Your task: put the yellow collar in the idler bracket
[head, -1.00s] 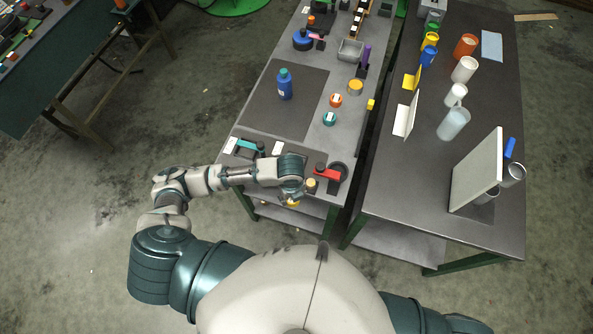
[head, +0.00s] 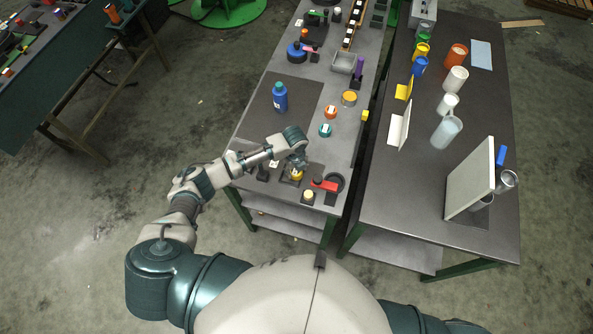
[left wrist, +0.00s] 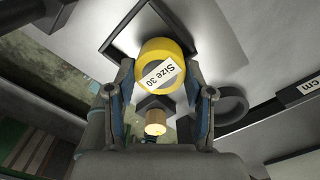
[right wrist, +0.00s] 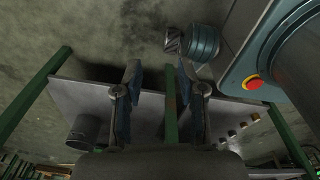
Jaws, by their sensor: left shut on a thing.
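The yellow collar (left wrist: 166,62), with a white "Size 30" label, is held between the fingertips of my left gripper (left wrist: 165,85). In the head view the collar (head: 296,175) shows just below that gripper (head: 298,165), near the bench's front edge. A dark square frame (left wrist: 118,42) lies beyond the collar in the left wrist view; I cannot tell whether the collar touches it. A dark block with a brass-coloured post (left wrist: 155,123) stands close by. I cannot tell for sure which piece is the idler bracket. My right gripper (right wrist: 160,85) is open and empty.
A red-handled piece (head: 324,185) and a black ring (head: 335,181) lie right of the collar. A blue bottle (head: 280,97) stands on the dark mat (head: 305,95). Teal (head: 325,130) and orange (head: 331,112) collars lie farther back. A second bench (head: 400,215) stands to the right.

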